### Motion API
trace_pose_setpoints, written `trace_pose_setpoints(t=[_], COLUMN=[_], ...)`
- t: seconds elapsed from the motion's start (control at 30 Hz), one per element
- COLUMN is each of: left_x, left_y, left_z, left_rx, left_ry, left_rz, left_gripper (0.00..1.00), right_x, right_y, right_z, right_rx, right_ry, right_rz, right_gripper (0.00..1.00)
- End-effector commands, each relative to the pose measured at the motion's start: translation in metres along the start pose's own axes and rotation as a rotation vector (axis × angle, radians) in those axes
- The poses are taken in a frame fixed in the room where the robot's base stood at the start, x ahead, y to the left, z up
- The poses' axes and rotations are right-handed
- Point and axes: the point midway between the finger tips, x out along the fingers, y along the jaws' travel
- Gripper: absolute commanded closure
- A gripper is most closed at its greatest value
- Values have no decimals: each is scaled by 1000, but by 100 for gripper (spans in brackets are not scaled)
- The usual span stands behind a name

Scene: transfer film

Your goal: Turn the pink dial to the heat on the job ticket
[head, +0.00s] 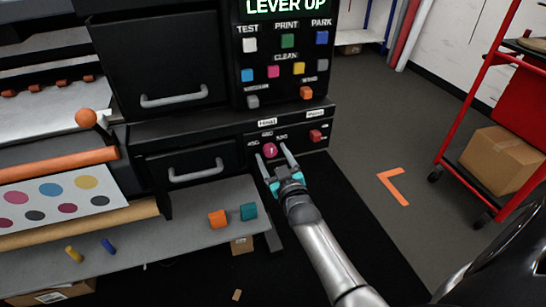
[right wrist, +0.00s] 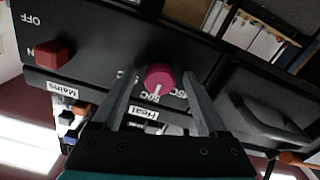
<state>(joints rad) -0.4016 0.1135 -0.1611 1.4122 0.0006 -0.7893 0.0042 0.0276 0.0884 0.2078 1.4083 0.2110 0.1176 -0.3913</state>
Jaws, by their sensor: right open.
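The pink dial (head: 270,150) is on the lower front panel of the black machine, under the Heat label (head: 267,121). It also shows in the right wrist view (right wrist: 159,78), where its white mark points towards the middle of the small printed numbers. My right gripper (head: 271,154) is open, with one finger on each side of the dial. A gap to the dial shows at least on the left finger's side in the wrist view; contact is unclear. I cannot make out a job ticket. My left gripper is not in view.
The red Mains switch (head: 316,135) is right of the dial. Above are several coloured buttons and a display (head: 286,8) reading "LEVER UP". A drawer handle (head: 196,171) is to the left.

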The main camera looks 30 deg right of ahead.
Motion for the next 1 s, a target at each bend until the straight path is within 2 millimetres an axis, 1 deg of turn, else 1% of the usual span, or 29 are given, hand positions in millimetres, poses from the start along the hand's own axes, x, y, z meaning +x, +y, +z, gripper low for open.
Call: trace_pose_setpoints(t=[0.13, 0.8, 1.0], left_x=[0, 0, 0], left_y=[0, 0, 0], left_z=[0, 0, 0], left_rx=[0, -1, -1], left_ry=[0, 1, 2], left_rz=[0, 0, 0], left_gripper=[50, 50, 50], right_x=[0, 0, 0], right_y=[0, 0, 0], right_z=[0, 0, 0], right_rx=[0, 0, 3], right_ry=[0, 0, 0], right_rz=[0, 0, 0], right_gripper=[25, 100, 100])
